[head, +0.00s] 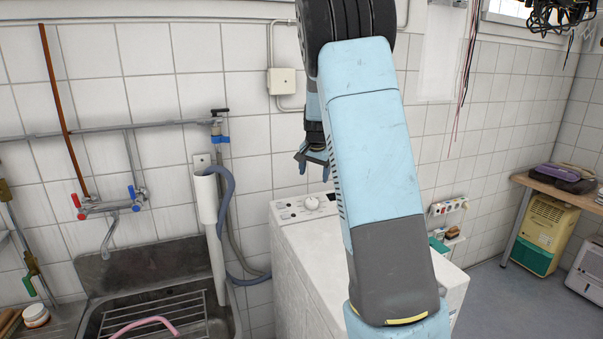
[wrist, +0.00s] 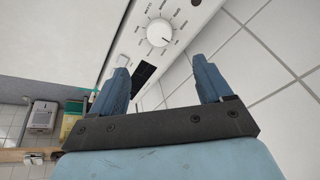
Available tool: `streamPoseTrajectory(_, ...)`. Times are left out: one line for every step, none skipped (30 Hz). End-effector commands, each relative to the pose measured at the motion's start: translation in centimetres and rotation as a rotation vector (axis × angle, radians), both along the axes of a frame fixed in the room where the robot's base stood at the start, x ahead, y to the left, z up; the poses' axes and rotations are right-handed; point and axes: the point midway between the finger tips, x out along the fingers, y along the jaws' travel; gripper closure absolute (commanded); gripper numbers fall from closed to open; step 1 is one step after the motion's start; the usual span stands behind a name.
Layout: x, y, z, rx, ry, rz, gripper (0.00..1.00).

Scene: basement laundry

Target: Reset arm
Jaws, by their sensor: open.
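My gripper (head: 312,158) hangs high over the back of the white washing machine (head: 290,250), pointing down in the head view. In the wrist view my gripper (wrist: 165,85) shows two blue fingers spread apart with nothing between them. The washer's control panel, with a round white dial (wrist: 160,32) and a dark display (wrist: 143,76), lies beyond the fingers. My blue and grey arm rises through the middle of the head view and hides part of the washer and the wall behind it.
A metal sink (head: 150,262) with a wire rack and a faucet (head: 108,205) is at left. Grey hoses (head: 228,205) run beside the washer. A wooden table (head: 560,185) and a yellow-green appliance (head: 545,232) stand at right. Floor between is clear.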

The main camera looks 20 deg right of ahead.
Motion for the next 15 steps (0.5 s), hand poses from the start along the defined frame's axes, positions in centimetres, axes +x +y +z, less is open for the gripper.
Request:
streamPoseTrajectory(0.0, 0.0, 0.0, 0.000, 0.000, 0.000, 0.21)
streamPoseTrajectory(0.0, 0.0, 0.0, 0.000, 0.000, 0.000, 0.21)
streamPoseTrajectory(0.0, 0.0, 0.0, 0.000, 0.000, 0.000, 0.21)
streamPoseTrajectory(0.0, 0.0, 0.0, 0.001, -0.001, 0.000, 0.21)
streamPoseTrajectory(-0.1, 0.1, 0.1, 0.001, -0.001, 0.002, 0.21)
streamPoseTrajectory(-0.3, 0.1, 0.3, 0.003, -0.001, 0.005, 0.21)
streamPoseTrajectory(-0.5, 0.3, 0.5, 0.004, -0.002, 0.009, 0.21)
streamPoseTrajectory(-0.8, 0.4, 0.8, 0.006, -0.005, 0.016, 0.21)
streamPoseTrajectory(-1.4, 0.7, 1.4, 0.010, -0.008, 0.026, 0.21)
streamPoseTrajectory(-1.9, 1.0, 1.8, 0.013, -0.010, 0.036, 0.21)
streamPoseTrajectory(-2.5, 1.3, 2.3, 0.018, -0.012, 0.047, 0.21)
streamPoseTrajectory(-3.3, 1.8, 3.1, 0.023, -0.016, 0.064, 0.21)
streamPoseTrajectory(-4.1, 2.2, 3.6, 0.026, -0.017, 0.079, 0.21)
streamPoseTrajectory(-4.8, 2.6, 4.2, 0.029, -0.020, 0.094, 0.21)
streamPoseTrajectory(-5.9, 3.1, 4.9, 0.033, -0.023, 0.115, 0.21)
